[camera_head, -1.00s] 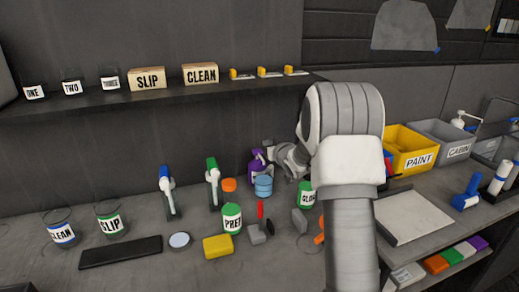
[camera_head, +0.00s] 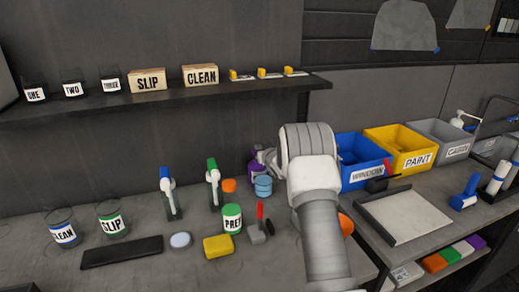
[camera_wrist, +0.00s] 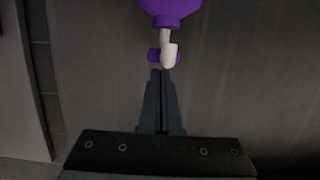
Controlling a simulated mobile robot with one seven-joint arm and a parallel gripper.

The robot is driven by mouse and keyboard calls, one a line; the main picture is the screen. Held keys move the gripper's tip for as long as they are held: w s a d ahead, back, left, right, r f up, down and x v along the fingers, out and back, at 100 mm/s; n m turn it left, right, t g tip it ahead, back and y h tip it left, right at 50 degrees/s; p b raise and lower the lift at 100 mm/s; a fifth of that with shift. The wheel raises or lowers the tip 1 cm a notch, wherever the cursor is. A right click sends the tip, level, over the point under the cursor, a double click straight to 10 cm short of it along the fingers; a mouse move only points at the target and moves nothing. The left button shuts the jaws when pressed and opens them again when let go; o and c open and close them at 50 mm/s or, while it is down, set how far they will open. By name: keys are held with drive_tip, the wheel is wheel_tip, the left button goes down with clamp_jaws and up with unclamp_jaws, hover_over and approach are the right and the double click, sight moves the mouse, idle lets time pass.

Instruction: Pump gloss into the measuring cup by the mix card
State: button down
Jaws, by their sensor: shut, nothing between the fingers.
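My gripper (camera_wrist: 160,74) is shut and empty in the wrist view, its fingertips just short of a white nozzle with a purple part beside it. These belong to a purple bottle (camera_wrist: 170,8), cut off by the picture's top edge; I cannot tell whether the fingers touch it. In the head view my arm covers most of the gripper, close to the purple bottle (camera_head: 254,172) by the back wall. The green-labelled gloss container is hidden behind my arm. I cannot make out the measuring cup or the mix card.
A PREP container (camera_head: 232,219), blue tub (camera_head: 263,187), yellow sponge (camera_head: 218,247) and two spray bottles stand left of my arm. A blue bin (camera_head: 362,172) and yellow bin (camera_head: 407,158) stand to the right. A shelf (camera_head: 215,99) overhangs the bench.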

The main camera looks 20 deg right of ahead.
drive_tip(key=shift+f, duration=0.15)
drive_tip(key=shift+f+b, duration=0.95)
drive_tip(key=shift+b, duration=0.2)
